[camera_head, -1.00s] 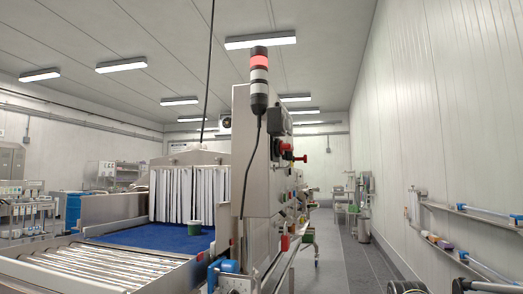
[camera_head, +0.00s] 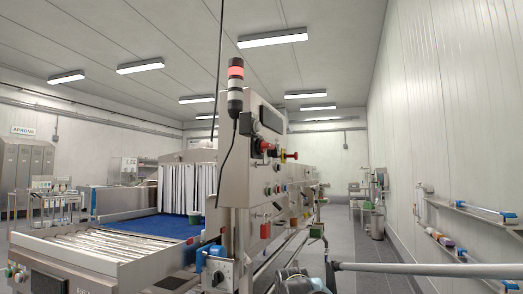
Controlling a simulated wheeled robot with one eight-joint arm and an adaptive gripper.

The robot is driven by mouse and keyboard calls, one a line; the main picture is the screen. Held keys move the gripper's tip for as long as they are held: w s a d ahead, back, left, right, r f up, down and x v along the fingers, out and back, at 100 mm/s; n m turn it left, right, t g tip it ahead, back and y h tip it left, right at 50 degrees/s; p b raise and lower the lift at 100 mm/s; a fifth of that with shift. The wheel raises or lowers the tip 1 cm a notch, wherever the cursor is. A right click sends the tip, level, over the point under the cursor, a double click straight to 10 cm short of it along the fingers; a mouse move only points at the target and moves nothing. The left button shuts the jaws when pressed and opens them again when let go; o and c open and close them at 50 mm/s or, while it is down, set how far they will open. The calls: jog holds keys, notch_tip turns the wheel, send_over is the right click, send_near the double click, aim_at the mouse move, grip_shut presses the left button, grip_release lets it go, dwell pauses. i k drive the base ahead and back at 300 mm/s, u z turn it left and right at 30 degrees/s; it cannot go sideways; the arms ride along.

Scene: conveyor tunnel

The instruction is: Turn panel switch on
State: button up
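The steel control panel cabinet (camera_head: 262,170) stands near the middle of the camera_head view, its right-hand face seen at an angle. A red knob (camera_head: 265,146) and a red-and-yellow handle-like switch (camera_head: 289,155) stick out from its upper part. Several small coloured buttons (camera_head: 275,190) sit lower on the same face. Which of these is the panel switch, and its position, I cannot tell. A signal tower (camera_head: 236,85) on the cabinet has a red top light. My gripper is not recognisable in this view.
A roller conveyor (camera_head: 95,247) and blue belt (camera_head: 155,227) lead left of the cabinet to white strip curtains (camera_head: 187,188). A grey pipe-like bar (camera_head: 430,268) crosses the lower right.

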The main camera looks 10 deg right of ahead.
aim_at(263, 145)
jog(key=k, duration=1)
jog(key=z, duration=1.05)
jog(key=i, duration=0.55)
jog(key=u, duration=0.75)
